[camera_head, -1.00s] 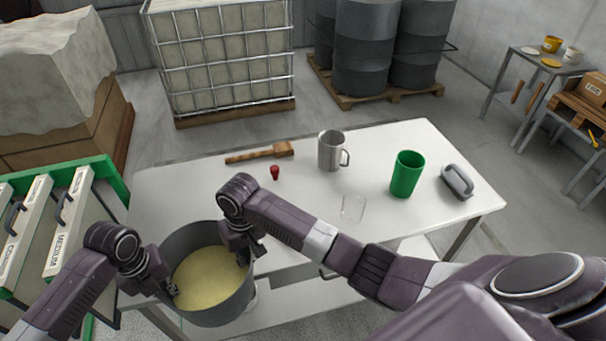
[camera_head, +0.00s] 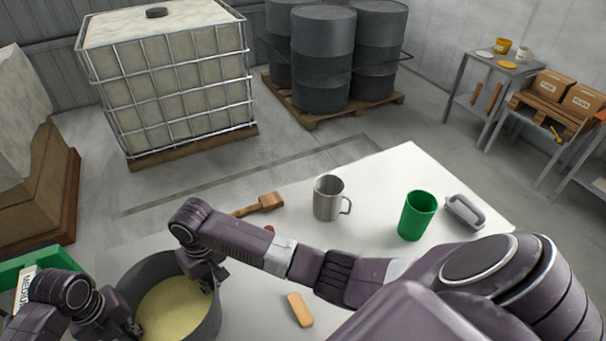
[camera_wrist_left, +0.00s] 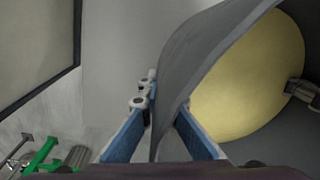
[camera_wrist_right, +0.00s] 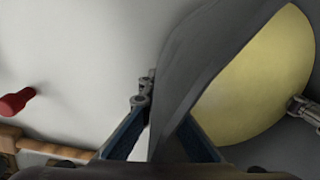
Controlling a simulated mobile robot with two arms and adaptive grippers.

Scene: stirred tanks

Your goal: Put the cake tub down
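The cake tub is a wide dark grey tub (camera_head: 150,270) with a pale yellow filling, at the lower left of the head view. My left gripper (camera_head: 135,328) is shut on its left rim. My right gripper (camera_head: 207,283) is shut on its right rim. In the left wrist view the tub wall (camera_wrist_left: 200,60) passes between the blue-padded fingers, and in the right wrist view the wall (camera_wrist_right: 200,70) does the same. The tub looks about level, over or against the table's left part. Its base is hidden, so I cannot tell whether it touches the table.
On the white table (camera_head: 385,175) stand a metal mug (camera_head: 327,198), a green cup (camera_head: 416,215) and a grey handled item (camera_head: 465,211). A wooden mallet (camera_head: 262,203), a red item (camera_wrist_right: 15,102) and a tan block (camera_head: 300,310) lie nearer. A green rack (camera_head: 35,262) is at left.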

